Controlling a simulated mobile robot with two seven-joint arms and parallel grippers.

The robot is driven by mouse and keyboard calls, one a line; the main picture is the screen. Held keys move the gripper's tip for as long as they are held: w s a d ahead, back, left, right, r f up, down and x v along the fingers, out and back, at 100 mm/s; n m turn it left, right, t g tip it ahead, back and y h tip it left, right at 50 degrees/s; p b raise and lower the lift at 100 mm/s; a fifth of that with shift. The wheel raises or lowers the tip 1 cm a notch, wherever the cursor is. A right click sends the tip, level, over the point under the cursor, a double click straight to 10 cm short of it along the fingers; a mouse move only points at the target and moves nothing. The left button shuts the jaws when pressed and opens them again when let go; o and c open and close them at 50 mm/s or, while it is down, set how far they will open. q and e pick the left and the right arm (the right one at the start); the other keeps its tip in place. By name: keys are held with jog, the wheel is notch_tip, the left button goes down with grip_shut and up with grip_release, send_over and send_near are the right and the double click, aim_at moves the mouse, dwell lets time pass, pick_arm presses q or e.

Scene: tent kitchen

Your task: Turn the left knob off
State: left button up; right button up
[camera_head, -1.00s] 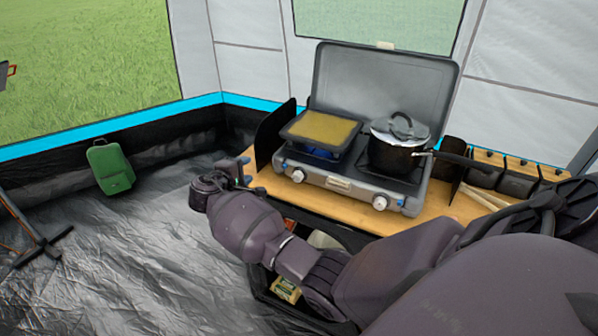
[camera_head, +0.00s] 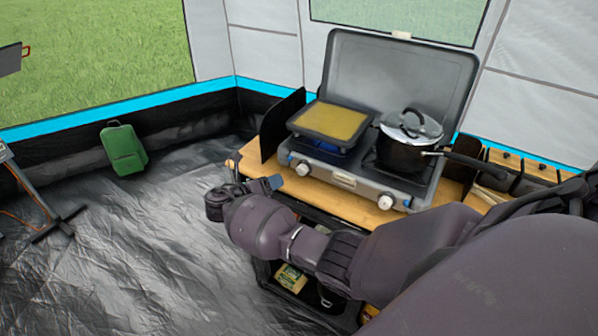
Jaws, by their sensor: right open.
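The left knob (camera_head: 303,168) is a light round knob on the front panel of the grey camping stove (camera_head: 345,181). Its exact turn angle is too small to tell. Blue flame glows under the left burner, below a square pan (camera_head: 331,123) with yellow content. The right knob (camera_head: 386,202) sits further right on the same panel. My right gripper (camera_head: 254,175) is open and empty, left of the left knob and apart from it. Its arm comes in from the lower right and passes in front of the table. My left gripper is not in view.
A lidded pot (camera_head: 402,154) stands on the right burner, its handle pointing right. A dark upright panel (camera_head: 279,127) stands left of the stove on the wooden table (camera_head: 358,206). A shelf with boxes (camera_head: 292,277) is below.

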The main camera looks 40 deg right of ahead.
aim_at(299, 171)
jog(key=d+n, duration=0.1)
jog(key=d, duration=0.2)
jog(key=d+f, duration=0.1)
jog(key=d, duration=0.2)
jog(key=w+d+f+n+b, duration=0.1)
jog(key=d, duration=0.2)
jog(key=shift+w+d+n, duration=0.1)
jog(key=shift+n, duration=0.2)
jog(key=shift+w+d+f, duration=0.1)
jog(key=shift+d+f, duration=0.05)
jog(key=shift+d, duration=0.4)
jog(key=shift+c, duration=0.2)
